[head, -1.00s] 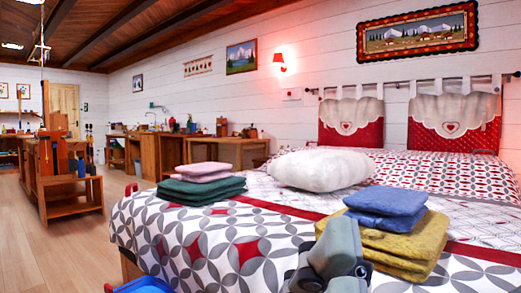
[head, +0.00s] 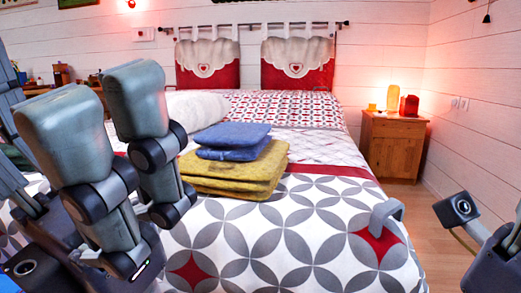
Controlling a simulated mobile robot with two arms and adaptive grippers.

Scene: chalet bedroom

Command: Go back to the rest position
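My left gripper (head: 97,92) is large in the left of the head view. Its two grey fingers point up and stand apart with nothing between them. It is in front of the bed and hides part of the covers and the white pillow. My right gripper (head: 462,215) is only partly in view at the lower right, beside the bed. Its fingers are not shown clearly enough to tell their opening. A curved grey piece (head: 388,214) shows over the bed's right corner; I cannot tell what it belongs to.
The bed (head: 325,225) fills the middle. Folded blue cloths (head: 233,137) lie on folded yellow cloths (head: 240,172). A white pillow (head: 200,108) lies behind. A wooden nightstand (head: 395,148) with a lit lamp (head: 393,97) stands right of the bed. Some floor (head: 410,198) is clear there.

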